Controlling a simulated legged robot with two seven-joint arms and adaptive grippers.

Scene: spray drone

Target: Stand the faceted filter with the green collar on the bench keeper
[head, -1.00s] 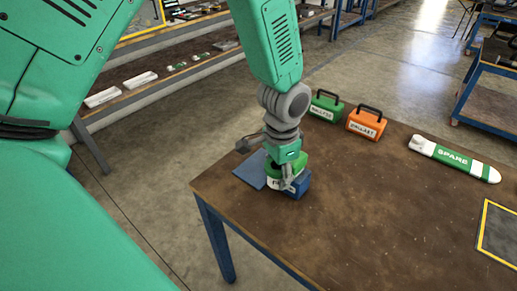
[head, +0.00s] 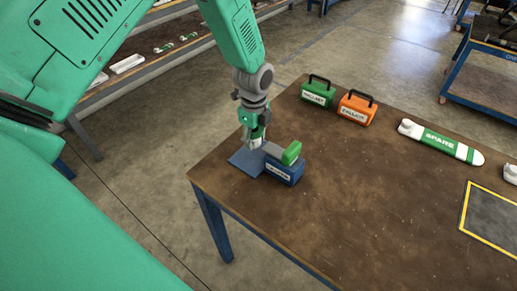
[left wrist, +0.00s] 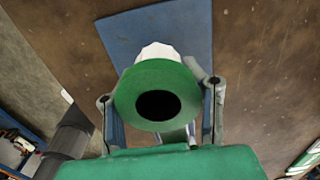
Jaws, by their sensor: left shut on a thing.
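My left gripper (head: 256,138) is shut on the filter, low over a flat blue pad (head: 243,161) at the near left corner of the bench. In the left wrist view the filter's green collar (left wrist: 127,100), with a round dark hole, faces the camera between the fingers (left wrist: 160,112). Its white faceted body (left wrist: 157,52) points away, toward the blue pad (left wrist: 165,22). I cannot tell whether it touches the pad. A blue labelled block (head: 284,172) with a green-ended grey bar (head: 291,153) on top stands just right of the gripper. My right gripper is not in view.
On the brown bench (head: 350,210) stand a green case (head: 318,93) and an orange case (head: 356,108). A green and white "SPARE" part (head: 440,143) and a yellow-edged dark panel (head: 492,222) lie to the right. The bench's middle is clear.

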